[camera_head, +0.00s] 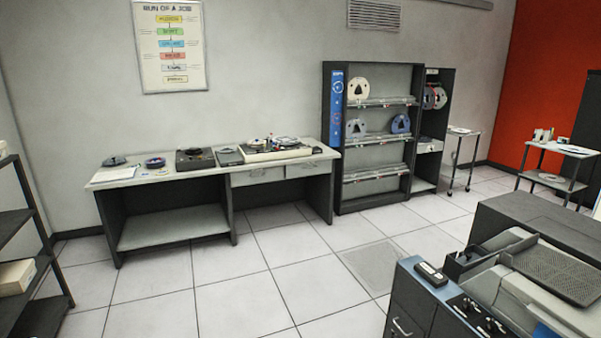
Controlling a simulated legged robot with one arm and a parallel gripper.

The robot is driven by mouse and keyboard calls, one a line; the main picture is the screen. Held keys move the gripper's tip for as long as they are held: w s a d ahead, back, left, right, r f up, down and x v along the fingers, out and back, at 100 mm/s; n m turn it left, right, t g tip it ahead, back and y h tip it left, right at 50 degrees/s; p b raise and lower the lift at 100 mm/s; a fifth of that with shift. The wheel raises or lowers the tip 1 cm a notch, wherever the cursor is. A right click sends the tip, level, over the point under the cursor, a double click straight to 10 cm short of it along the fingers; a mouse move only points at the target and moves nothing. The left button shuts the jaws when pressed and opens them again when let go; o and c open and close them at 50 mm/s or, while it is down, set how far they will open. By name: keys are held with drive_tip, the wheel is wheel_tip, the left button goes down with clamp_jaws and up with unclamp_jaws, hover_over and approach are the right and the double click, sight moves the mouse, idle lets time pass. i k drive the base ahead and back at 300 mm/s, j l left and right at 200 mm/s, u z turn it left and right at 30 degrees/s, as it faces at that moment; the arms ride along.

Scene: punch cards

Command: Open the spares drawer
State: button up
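I cannot tell which drawer is the spares drawer, as no label is readable. Two pale drawer fronts sit side by side under the right half of the long desk: a left drawer (257,177) and a right drawer (307,169). Both look shut. A pale drawer-like front (429,147) shows in the narrow dark rack. A dark front with a metal handle (403,328) is on the blue-edged machine at the lower right, cut off by the frame. My gripper is not in view.
The desk (125,178) carries reels and devices along the back wall. A shelf rack (373,205) with reels stands right of it. Small carts (560,149) are at the far right. Dark shelving (28,262) is at the left edge. The tiled floor (235,290) between is clear.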

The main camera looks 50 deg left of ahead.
sight(303, 169)
drive_tip(key=u, duration=1.75)
drive_tip(key=i+u, duration=0.1)
drive_tip(key=i+z, duration=0.1)
drive_tip(key=i, duration=3.7)
drive_tip(key=i+u, duration=0.1)
drive_tip(key=i, duration=0.55)
drive_tip(key=i+l+u, duration=0.1)
drive_tip(key=i, duration=0.55)
drive_tip(key=i+l+u, duration=0.1)
drive_tip(key=i, duration=0.55)
drive_tip(key=i+l+u, duration=0.3)
drive_tip(key=i+u, duration=0.15)
drive_tip(key=i, duration=0.2)
